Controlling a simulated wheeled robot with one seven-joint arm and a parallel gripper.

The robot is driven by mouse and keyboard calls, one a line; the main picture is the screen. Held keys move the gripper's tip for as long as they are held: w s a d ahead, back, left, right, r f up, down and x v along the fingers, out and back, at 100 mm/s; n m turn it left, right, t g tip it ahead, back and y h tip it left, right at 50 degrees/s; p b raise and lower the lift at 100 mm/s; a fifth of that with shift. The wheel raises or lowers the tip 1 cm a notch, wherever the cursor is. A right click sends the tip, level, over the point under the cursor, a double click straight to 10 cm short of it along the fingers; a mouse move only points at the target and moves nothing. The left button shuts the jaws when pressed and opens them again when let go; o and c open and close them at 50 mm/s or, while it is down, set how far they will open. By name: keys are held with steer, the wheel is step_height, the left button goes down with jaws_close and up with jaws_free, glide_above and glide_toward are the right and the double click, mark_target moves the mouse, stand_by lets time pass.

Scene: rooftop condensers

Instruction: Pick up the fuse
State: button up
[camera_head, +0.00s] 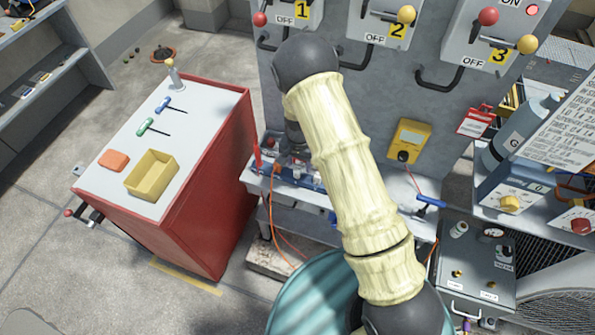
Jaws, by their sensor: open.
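My gripper (290,158) is a small dark shape, open, hanging low over the grey shelf in front of the condenser cabinet. My pale-sleeved arm covers much of the area beside it. Below and beside the gripper is a blue tray (307,180) with small pale and reddish items in it. They are too small and too covered to tell which is the fuse. I cannot see anything between the jaws.
A red cabinet (205,195) at left bears a yellow bin (152,175), an orange block and T-handled tools. Disconnect boxes with levers are above. A yellow meter (410,140) and blue-handled tool (430,202) are right of my arm. An orange cable (273,215) hangs below the shelf.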

mark_target(297, 168)
step_height(297, 168, down, 4)
steer(key=shift+w+a+f+p, duration=0.1)
steer(key=shift+w+a+p, duration=0.05)
steer(key=shift+p, duration=0.8)
steer(key=shift+f, duration=0.1)
steer(key=shift+a, duration=0.15)
jaws_close()
